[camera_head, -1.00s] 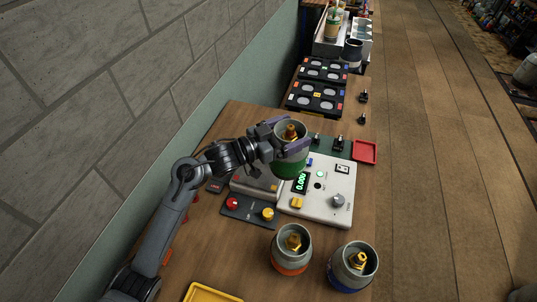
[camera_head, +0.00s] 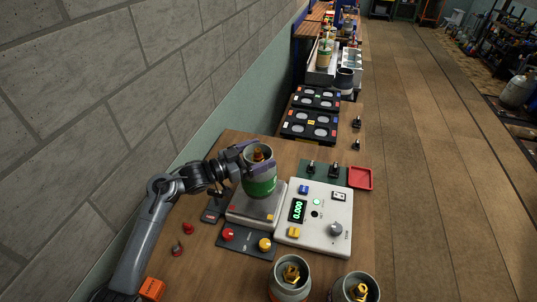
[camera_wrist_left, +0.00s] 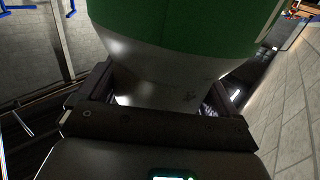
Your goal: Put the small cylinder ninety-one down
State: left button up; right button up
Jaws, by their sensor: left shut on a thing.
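A small gas cylinder (camera_head: 260,186) with a green band, grey top collar and brass valve is held upright in my left gripper (camera_head: 250,158). The fingers close around its upper part. It is over the grey weighing plate (camera_head: 240,209) of the scale. I cannot tell whether its base touches the plate; the scale's display (camera_head: 298,210) reads 0.000. In the left wrist view the green and pale body (camera_wrist_left: 180,65) fills the space between the fingers. No number is readable on it. My right gripper is not in view.
The pale control box (camera_head: 325,215) stands right of the plate. A dark panel (camera_head: 246,241) with red and yellow knobs lies in front. Two other cylinders, one here (camera_head: 284,292) and one here (camera_head: 355,291), stand nearest. A red tray (camera_head: 360,178) and black racks (camera_head: 310,126) lie beyond.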

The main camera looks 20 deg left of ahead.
pick_arm(q)
jog(key=shift+w+a+f, duration=0.1)
jog(key=shift+w+a, duration=0.05)
jog(key=shift+a, duration=0.3)
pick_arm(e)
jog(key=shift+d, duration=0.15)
pick_arm(q)
notch_tip(320, 180, down, 4)
jog(key=shift+r, duration=0.1)
jog(key=o, duration=1.7)
jog(key=shift+f, duration=0.4)
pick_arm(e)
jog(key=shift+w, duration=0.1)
pick_arm(q)
jog(key=v, duration=1.2)
jog(key=shift+r, duration=0.2)
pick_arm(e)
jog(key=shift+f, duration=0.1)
